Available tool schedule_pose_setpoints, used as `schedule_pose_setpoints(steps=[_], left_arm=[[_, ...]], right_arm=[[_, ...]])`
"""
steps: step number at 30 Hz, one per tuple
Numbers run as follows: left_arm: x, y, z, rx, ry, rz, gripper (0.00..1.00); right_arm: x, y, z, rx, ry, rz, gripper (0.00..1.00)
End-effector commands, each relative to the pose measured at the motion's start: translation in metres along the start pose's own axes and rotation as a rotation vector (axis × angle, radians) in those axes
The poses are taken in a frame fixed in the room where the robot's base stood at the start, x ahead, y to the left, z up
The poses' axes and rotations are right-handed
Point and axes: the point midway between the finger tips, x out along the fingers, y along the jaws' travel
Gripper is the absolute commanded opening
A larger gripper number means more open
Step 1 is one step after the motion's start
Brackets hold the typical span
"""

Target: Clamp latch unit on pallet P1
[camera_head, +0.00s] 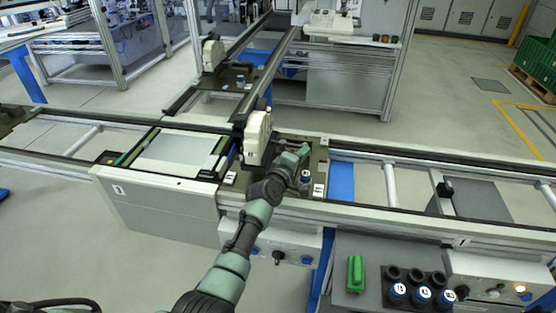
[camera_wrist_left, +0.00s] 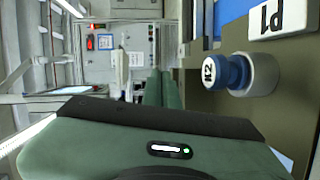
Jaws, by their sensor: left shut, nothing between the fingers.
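Pallet P1, a dark olive plate (camera_head: 321,157), sits on the near conveyor; its P1 label (camera_wrist_left: 279,18) shows in the left wrist view. An upright cream unit (camera_head: 257,132) with a dark side stands on the plate; I take it for the latch unit. Its clamp state cannot be made out. A blue-topped piece marked K2 (camera_wrist_left: 226,71) sits in a grey round holder on the plate; it also shows in the head view (camera_head: 305,176). My left gripper (camera_head: 303,151) is shut and empty, right of the cream unit and close to K2. My right gripper is out of view.
A green block (camera_head: 355,273) and several black round holders, some with blue-marked pieces (camera_head: 398,293), sit on a shelf at the lower right. A second cream unit (camera_head: 212,54) stands on the rear branch conveyor. The conveyor rails (camera_head: 430,160) run left and right.

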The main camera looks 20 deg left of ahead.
Motion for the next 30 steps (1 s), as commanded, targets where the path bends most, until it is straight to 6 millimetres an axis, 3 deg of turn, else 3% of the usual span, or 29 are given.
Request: schedule_pose_setpoints(steps=[12,30], left_arm=[[0.019,0.003,0.005,0.001,-0.001,0.0,0.0],[0.021,0.003,0.005,0.0,0.0,0.0,0.0]], right_arm=[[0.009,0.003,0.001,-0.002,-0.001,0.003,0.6],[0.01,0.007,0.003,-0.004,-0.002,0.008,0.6]])
